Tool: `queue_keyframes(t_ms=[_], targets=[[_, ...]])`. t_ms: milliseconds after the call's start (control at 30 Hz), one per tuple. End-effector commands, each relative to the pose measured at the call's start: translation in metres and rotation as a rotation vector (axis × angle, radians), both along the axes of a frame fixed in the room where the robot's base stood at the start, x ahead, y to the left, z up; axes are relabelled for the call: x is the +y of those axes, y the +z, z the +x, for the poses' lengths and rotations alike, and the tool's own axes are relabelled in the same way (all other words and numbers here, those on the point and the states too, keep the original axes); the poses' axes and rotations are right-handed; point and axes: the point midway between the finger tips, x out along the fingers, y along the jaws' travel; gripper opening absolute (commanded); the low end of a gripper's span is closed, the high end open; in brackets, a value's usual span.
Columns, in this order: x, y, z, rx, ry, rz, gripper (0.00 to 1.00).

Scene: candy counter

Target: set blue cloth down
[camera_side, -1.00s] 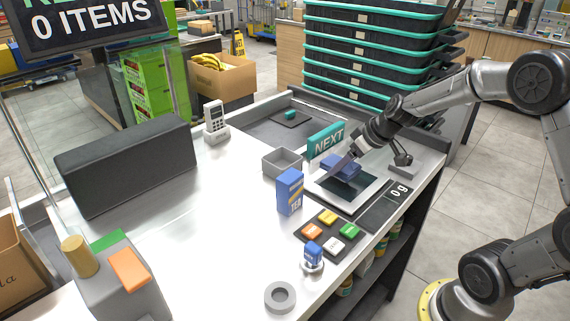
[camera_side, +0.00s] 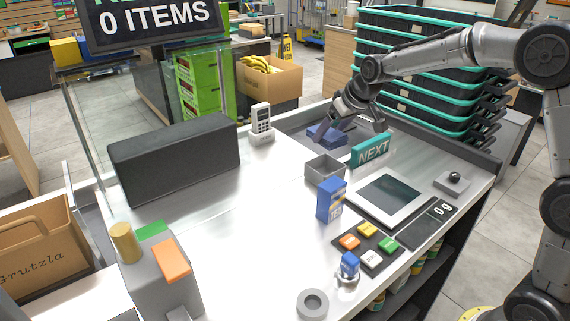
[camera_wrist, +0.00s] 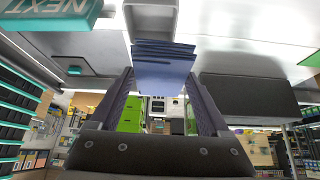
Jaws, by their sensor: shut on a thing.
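The blue cloth (camera_side: 325,135) is a folded, layered stack. In the side view it is over the grey recessed area (camera_side: 290,124) at the far end of the counter, behind the open grey box. I cannot tell whether it touches the surface below. My gripper (camera_side: 329,122) is shut on it. In the wrist view the cloth (camera_wrist: 164,68) sits between the two fingers of my gripper (camera_wrist: 162,88), its layers fanned at the far edge. The small black pad in the recess is hidden behind the cloth and gripper.
The teal NEXT sign (camera_side: 370,149) and open grey box (camera_side: 324,171) stand close in front of my gripper. The white-framed scale (camera_side: 389,198) is bare. A blue tea box (camera_side: 331,199) stands nearby. A card terminal (camera_side: 261,121) is to the left; stacked baskets (camera_side: 425,75) stand behind.

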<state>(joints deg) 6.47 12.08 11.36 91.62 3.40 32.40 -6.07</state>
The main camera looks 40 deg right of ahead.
Motion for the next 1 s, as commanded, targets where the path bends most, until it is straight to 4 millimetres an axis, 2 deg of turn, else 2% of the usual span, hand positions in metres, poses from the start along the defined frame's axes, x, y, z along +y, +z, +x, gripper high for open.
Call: queue_keyframes(t_ms=[100, 233, 700, 900, 1000], targets=[[0.02, -0.006, 0.009, 0.001, 0.04, 0.001, 0.36], [0.026, -0.014, 0.016, 0.0, 0.053, 0.001, 0.36], [0.022, -0.054, 0.104, 0.001, 0.053, 0.001, 0.36], [0.021, -0.089, 0.131, 0.001, 0.053, 0.001, 0.36], [0.021, -0.098, 0.139, -0.001, 0.053, 0.001, 0.36]])
